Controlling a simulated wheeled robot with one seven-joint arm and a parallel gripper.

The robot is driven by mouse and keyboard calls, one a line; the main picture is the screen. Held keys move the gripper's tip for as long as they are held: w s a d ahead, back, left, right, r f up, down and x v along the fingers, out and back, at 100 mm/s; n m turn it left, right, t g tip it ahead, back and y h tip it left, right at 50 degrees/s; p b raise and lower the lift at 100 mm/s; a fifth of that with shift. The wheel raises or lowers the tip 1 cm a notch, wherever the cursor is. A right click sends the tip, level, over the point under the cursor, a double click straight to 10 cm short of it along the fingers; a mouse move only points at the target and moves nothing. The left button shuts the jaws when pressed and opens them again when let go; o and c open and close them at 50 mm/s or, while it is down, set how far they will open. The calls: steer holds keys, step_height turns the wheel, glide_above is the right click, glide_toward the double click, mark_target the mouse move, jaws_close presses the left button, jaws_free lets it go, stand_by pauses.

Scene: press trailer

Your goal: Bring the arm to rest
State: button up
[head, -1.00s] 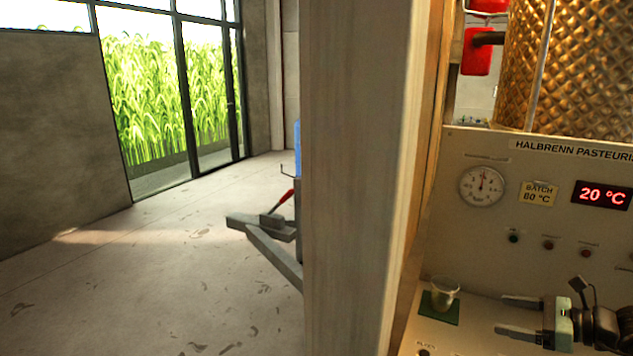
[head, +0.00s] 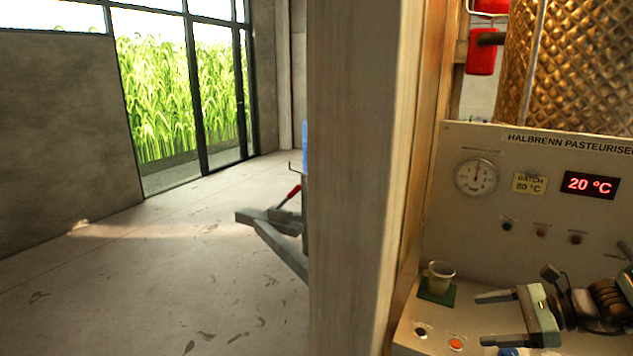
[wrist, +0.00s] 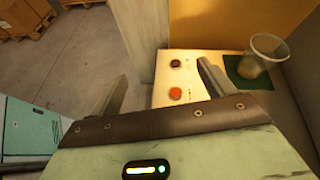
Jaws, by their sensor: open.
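My gripper (head: 478,319) is at the lower right of the head view, in front of the pasteuriser panel. Its two fingers are spread apart and point left, with nothing between them. In the wrist view my gripper (wrist: 165,85) also shows open and empty, above the ledge. A clear cup (head: 441,273) stands upright on a green mat (head: 437,293), just beyond the upper finger and apart from it. The cup also shows at the right of the wrist view (wrist: 268,50).
The panel (head: 480,218) carries a gauge (head: 476,178) and a red 20 °C display (head: 590,185). The ledge has a black button (head: 420,333) and an orange button (head: 455,343). A wide post (head: 350,180) stands left of the ledge.

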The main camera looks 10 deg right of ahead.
steer(key=s+a+r+n+g+h+b, duration=0.1)
steer(key=s+a+n+g+h, duration=0.1)
steer(key=s+a+n+g, duration=0.4)
steer(key=s+a+r+n+g+h+b, duration=0.1)
steer(key=s+a+r+n+g+h, duration=0.15)
steer(key=a+n, duration=0.65)
steer(key=s+a+r+n+t+h+b, duration=0.2)
steer(key=s+a+r+n+h, duration=0.2)
steer(key=s+a+n, duration=0.6)
steer(key=shift+s+a+n+h+b, duration=0.2)
steer(key=shift+s+n+h+b, duration=0.15)
steer(key=shift+s+n+h, duration=1.3)
steer(key=shift+n+y, duration=0.4)
steer(key=shift+n, duration=0.25)
